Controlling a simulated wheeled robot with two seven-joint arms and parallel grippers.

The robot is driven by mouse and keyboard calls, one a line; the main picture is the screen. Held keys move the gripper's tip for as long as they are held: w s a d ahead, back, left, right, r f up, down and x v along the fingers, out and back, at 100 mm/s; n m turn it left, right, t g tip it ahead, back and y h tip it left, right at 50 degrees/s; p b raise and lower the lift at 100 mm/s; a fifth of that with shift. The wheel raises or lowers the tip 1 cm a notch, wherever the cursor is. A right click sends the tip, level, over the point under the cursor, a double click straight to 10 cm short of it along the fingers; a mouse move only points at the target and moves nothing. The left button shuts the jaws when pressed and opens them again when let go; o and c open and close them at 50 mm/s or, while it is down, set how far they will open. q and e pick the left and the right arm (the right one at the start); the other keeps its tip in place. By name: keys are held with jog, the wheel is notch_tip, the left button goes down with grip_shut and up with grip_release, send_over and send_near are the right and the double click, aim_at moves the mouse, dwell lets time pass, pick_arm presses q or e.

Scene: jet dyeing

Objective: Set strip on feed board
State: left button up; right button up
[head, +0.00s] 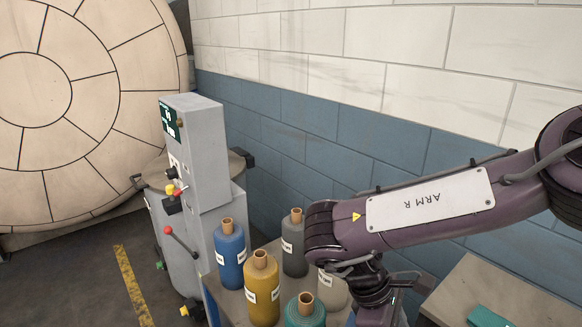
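No strip or feed board can be made out for certain. A flat teal piece (488,317) lies on a beige tabletop (500,287) at the lower right, cut off by the frame's bottom edge; I cannot tell whether it is the strip. My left arm and gripper do not show.
Several bobbins stand on a table: blue (229,258), yellow (262,291), dark grey (294,245), teal (305,314) and a pale one (332,291) partly behind my arm. A grey control machine (195,150) with a red-knobbed lever stands left, before a large round vessel (85,110). Open floor lies lower left.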

jog(key=m+g+y, duration=0.1)
jog(key=m, duration=0.3)
jog(key=shift+g, duration=0.3)
jog(key=m, duration=0.1)
jog(key=m+y, duration=0.1)
jog(key=m, duration=0.1)
jog(key=shift+w+d+r+g+y, duration=0.1)
jog(key=shift+r+g+y, duration=0.2)
jog(key=shift+g, duration=0.1)
jog(key=m+y, duration=0.1)
jog(key=m, duration=0.1)
jog(key=d+r+m+y, duration=0.1)
jog(key=m, duration=0.1)
jog(key=shift+w+d+m+g, duration=0.1)
jog(key=shift+m+g, duration=0.3)
jog(key=shift+s+f+m+y, duration=0.2)
jog(key=shift+m+y, duration=0.1)
jog(key=shift+y, duration=0.1)
jog(key=x, duration=0.5)
jog(key=shift+s+r, duration=0.2)
jog(key=shift+s, duration=0.15)
jog(key=shift+s+f, duration=0.2)
jog(key=shift+f, duration=0.1)
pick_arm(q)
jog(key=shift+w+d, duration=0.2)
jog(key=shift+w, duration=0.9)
pick_arm(e)
jog(key=shift+r, duration=0.1)
